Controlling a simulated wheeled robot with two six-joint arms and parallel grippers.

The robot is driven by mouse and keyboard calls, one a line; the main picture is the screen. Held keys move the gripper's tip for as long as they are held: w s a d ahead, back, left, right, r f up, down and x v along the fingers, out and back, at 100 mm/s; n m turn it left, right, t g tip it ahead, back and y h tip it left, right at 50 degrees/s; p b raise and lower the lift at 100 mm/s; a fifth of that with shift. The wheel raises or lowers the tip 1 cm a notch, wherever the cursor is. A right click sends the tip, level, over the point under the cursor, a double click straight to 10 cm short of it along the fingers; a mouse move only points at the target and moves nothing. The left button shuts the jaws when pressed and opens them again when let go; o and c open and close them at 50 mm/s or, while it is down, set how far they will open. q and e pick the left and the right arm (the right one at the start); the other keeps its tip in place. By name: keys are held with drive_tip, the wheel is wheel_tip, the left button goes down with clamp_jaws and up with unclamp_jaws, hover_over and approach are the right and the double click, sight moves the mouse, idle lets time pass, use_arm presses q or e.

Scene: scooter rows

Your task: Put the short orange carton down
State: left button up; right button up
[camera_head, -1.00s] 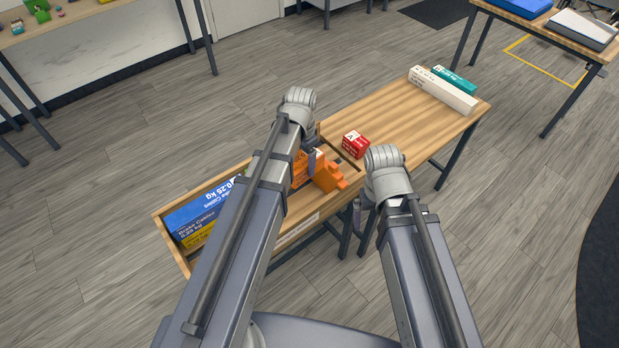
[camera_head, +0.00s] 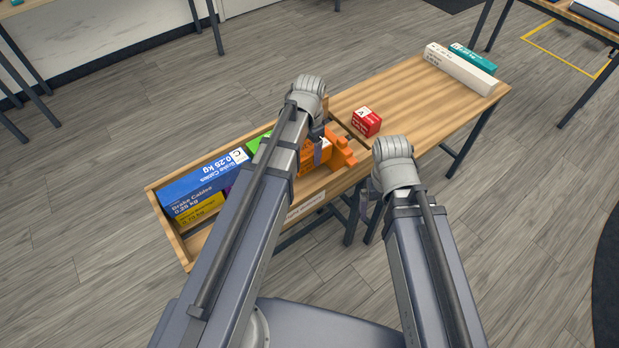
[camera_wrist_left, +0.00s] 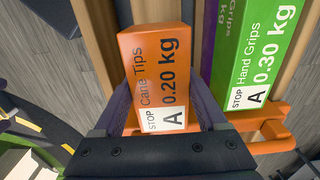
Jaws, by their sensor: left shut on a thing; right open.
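The short orange carton, labelled Cane Tips 0.20 kg, fills the middle of the left wrist view (camera_wrist_left: 158,68). My left gripper (camera_wrist_left: 163,98) is shut on it, a finger on each side. In the head view the carton (camera_head: 314,158) is partly hidden behind my left arm, over the wooden tray (camera_head: 165,225). I cannot tell whether it touches the tray floor. My right gripper (camera_head: 368,203) is open, off the bench's near edge.
A green Hand Grips carton (camera_wrist_left: 252,60) stands beside the orange one, with a gap between. An orange bracket (camera_head: 343,152) is at the tray's right end. Blue (camera_head: 200,188) and yellow (camera_head: 203,208) cartons fill its left. A red carton (camera_head: 367,121) stands on the bench.

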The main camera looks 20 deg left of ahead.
use_arm(q)
wheel_tip(320, 180, down, 5)
drive_tip(key=b, duration=0.3)
drive_tip(key=shift+b, duration=0.35)
use_arm(e)
wheel_tip(320, 180, down, 5)
drive_tip(key=shift+f, duration=0.1)
use_arm(q)
drive_tip(key=shift+f, duration=0.1)
wheel_tip(320, 180, down, 4)
drive_tip(key=b, duration=0.4)
use_arm(e)
wheel_tip(320, 180, down, 4)
drive_tip(key=shift+r, duration=0.2)
use_arm(q)
drive_tip(key=o, duration=1.5)
use_arm(e)
drive_tip(key=shift+f, duration=0.15)
